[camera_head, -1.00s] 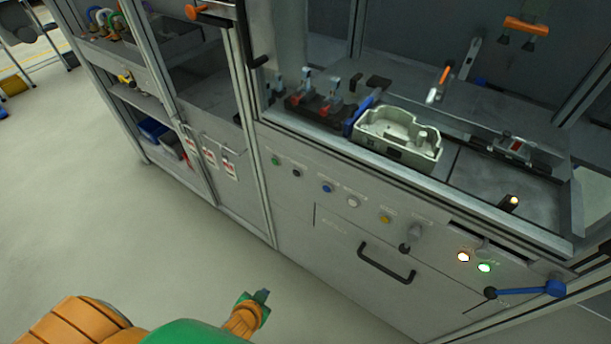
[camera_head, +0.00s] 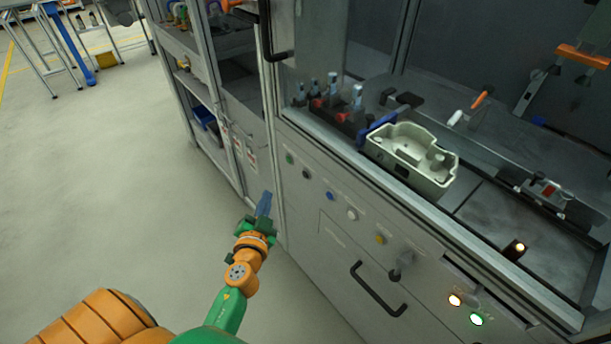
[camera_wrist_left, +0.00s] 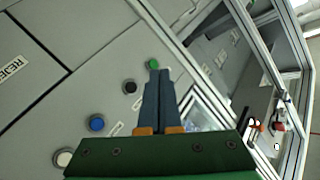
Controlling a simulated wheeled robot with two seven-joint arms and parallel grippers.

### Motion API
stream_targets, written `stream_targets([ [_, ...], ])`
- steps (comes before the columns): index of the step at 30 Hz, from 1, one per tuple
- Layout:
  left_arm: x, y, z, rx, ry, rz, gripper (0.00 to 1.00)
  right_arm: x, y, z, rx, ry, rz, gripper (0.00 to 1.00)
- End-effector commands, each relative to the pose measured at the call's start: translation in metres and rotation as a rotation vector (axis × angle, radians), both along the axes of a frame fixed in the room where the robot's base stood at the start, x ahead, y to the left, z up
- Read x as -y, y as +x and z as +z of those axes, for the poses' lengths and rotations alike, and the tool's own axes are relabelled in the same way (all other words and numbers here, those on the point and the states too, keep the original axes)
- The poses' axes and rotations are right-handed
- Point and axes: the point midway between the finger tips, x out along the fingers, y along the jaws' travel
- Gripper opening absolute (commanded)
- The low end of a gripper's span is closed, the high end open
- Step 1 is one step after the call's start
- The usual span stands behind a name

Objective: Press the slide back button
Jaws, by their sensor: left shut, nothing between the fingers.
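A row of buttons runs along the sloping grey front panel: green (camera_head: 290,158), black (camera_head: 306,174), blue (camera_head: 330,195), white (camera_head: 352,214) and yellow (camera_head: 380,239). Their labels are too small to read, so I cannot tell which is the slide back button. My left gripper (camera_head: 264,203) is shut and empty, left of the row in front of the cabinet. In the left wrist view its fingertips (camera_wrist_left: 160,75) appear just below the green button (camera_wrist_left: 153,64); the black button (camera_wrist_left: 129,87) and blue button (camera_wrist_left: 96,123) lie to the left. Contact is not visible. My right gripper is out of view.
A black handle (camera_head: 378,289), a black knob (camera_head: 395,274), and two lit buttons, orange-white (camera_head: 456,299) and green (camera_head: 476,319), are further right on the panel. A pale housing (camera_head: 412,160) sits on the station above. Open floor lies to the left.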

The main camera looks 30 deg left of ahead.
Motion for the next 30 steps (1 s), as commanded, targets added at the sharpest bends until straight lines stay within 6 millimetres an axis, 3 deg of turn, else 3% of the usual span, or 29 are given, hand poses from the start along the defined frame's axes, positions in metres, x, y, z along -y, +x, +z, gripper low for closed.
stream_targets([
  [5, 0.002, 0.006, 0.0, 0.0, -0.001, -0.001, 0.0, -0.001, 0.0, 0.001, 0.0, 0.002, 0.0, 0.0],
  [21, 0.03, 0.073, -0.002, 0.0, -0.002, -0.001, 0.0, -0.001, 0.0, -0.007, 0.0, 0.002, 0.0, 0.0],
  [30, 0.034, 0.082, -0.001, -0.002, -0.001, -0.001, 0.0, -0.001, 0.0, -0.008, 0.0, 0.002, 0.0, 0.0],
])
